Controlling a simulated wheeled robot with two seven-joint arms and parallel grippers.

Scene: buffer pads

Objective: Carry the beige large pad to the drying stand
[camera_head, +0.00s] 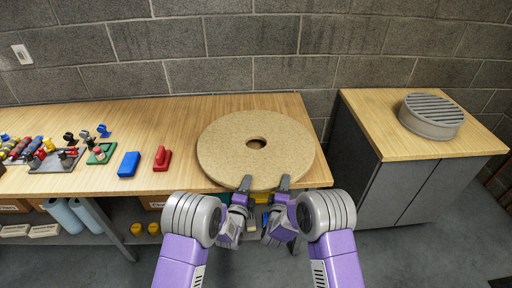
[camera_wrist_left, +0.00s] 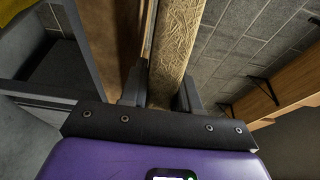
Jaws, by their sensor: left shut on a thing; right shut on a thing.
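The beige large pad (camera_head: 228,148) is a thick round disc with a hole in its middle, at the right end of the wooden table. My left gripper (camera_head: 246,184) and my right gripper (camera_head: 284,183) are side by side at its near edge, both shut on its rim. In the left wrist view the pad's rim (camera_wrist_left: 178,45) stands between the fingers of my left gripper (camera_wrist_left: 160,92). The drying stand (camera_head: 432,115), a round grey drum with a slatted top, is on the cabinet at the right. Nothing lies on its slats.
The wooden table (camera_head: 180,110) holds a blue block (camera_head: 129,164), a red stamp-like tool (camera_head: 161,158) and several small coloured items at the left. A gap separates the table from the cabinet (camera_head: 375,115). A grey block wall stands behind.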

